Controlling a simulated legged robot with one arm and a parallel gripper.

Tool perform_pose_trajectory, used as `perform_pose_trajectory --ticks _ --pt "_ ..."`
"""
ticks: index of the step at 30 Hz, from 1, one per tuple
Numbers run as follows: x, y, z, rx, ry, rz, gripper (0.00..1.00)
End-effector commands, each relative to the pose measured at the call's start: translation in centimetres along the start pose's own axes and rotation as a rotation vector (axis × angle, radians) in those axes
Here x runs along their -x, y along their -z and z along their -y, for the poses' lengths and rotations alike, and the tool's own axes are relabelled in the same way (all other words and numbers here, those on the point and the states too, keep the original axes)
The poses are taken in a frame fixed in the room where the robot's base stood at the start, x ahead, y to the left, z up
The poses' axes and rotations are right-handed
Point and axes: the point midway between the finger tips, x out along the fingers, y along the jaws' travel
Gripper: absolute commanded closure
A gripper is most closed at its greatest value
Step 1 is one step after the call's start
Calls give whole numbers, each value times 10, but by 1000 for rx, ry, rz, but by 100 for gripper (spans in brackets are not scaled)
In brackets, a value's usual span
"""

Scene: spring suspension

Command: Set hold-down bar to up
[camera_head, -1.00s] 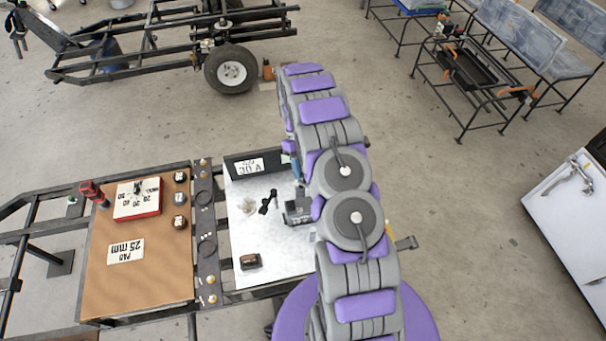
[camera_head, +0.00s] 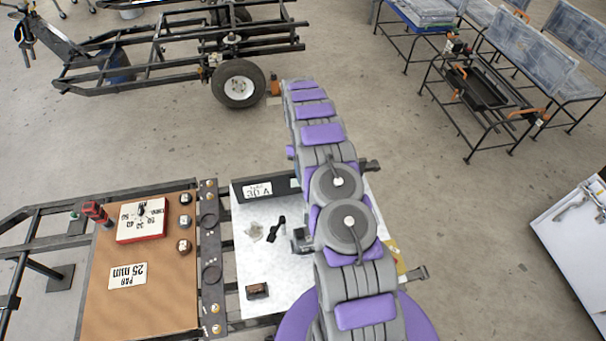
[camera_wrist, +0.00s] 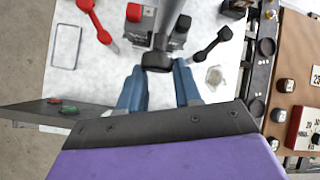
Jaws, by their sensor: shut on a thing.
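In the wrist view, the hold-down bar (camera_wrist: 168,22) is a grey bar with a black end, running from the fixture at the top of the picture toward me. My gripper (camera_wrist: 158,66) has blue fingers on both sides of that black end and is shut on it. I cannot tell the bar's exact angle. The fixture (camera_wrist: 178,38) has dark blocks and a red part (camera_wrist: 134,12). In the head view my arm hides the gripper and bar; part of a grey fixture (camera_head: 301,240) shows beside it.
A white panel (camera_head: 248,219) carries a black lever (camera_head: 277,229) and a small brown-black block (camera_head: 257,291). In the wrist view, red (camera_wrist: 97,22) and black (camera_wrist: 212,45) levers flank the fixture. A brown board (camera_head: 165,300) with a red-edged meter (camera_head: 141,220) lies left.

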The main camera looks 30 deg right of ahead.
Motion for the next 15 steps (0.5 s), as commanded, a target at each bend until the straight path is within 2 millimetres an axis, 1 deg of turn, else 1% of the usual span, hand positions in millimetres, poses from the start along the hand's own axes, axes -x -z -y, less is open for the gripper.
perform_pose_trajectory --ticks 1,15 --pt "-2 -1 -8 -9 -2 8 100" --pt "-3 -1 -10 -11 20 53 100"
